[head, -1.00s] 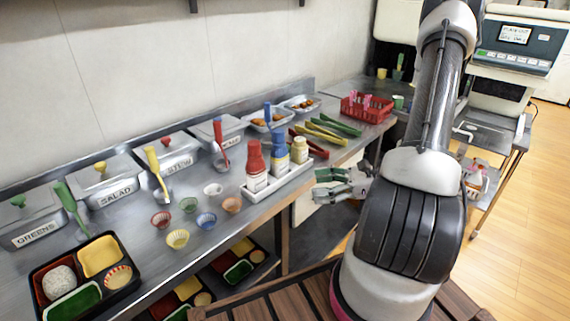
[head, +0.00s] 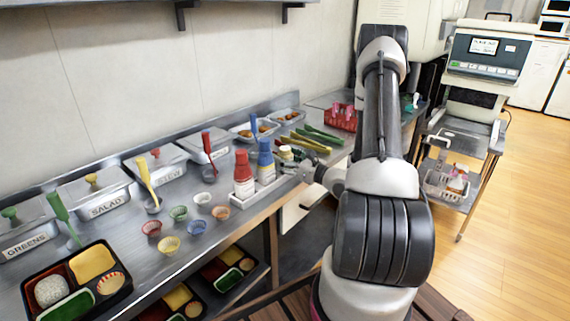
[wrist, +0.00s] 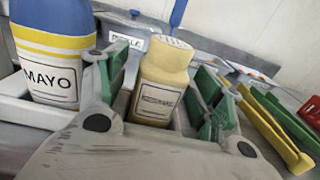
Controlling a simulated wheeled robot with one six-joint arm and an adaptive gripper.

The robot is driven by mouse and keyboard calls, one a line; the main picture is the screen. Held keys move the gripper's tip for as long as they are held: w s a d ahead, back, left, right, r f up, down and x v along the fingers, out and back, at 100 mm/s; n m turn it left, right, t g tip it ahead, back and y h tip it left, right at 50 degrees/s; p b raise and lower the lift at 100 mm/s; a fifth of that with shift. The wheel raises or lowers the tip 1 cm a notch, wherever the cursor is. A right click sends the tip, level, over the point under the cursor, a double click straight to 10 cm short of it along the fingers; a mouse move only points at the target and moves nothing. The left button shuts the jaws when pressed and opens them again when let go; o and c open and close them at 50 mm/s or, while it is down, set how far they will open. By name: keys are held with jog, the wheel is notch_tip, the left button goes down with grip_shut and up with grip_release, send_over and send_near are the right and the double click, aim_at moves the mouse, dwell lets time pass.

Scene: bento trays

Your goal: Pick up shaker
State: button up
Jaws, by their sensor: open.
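My gripper (wrist: 162,92) is open, with one green-padded finger on each side of the shaker. In the wrist view there seems to be a gap on both sides of it. In the head view my gripper (head: 292,164) is at the caddy's right end.
The blue mayo bottle (wrist: 55,50) stands close on the left of my fingers, and a red bottle (head: 243,172) is beyond it. Yellow and green tongs (head: 318,138) lie just behind on the counter. Small cups (head: 202,198) sit to the left.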

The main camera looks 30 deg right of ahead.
jog(key=shift+w, duration=0.25)
jog(key=shift+a, duration=0.1)
jog(key=c, duration=1.2)
jog(key=shift+o, duration=0.2)
notch_tip(320, 180, up, 10)
jog(key=shift+r, duration=0.1)
jog(key=o, duration=0.5)
jog(key=shift+c, duration=0.2)
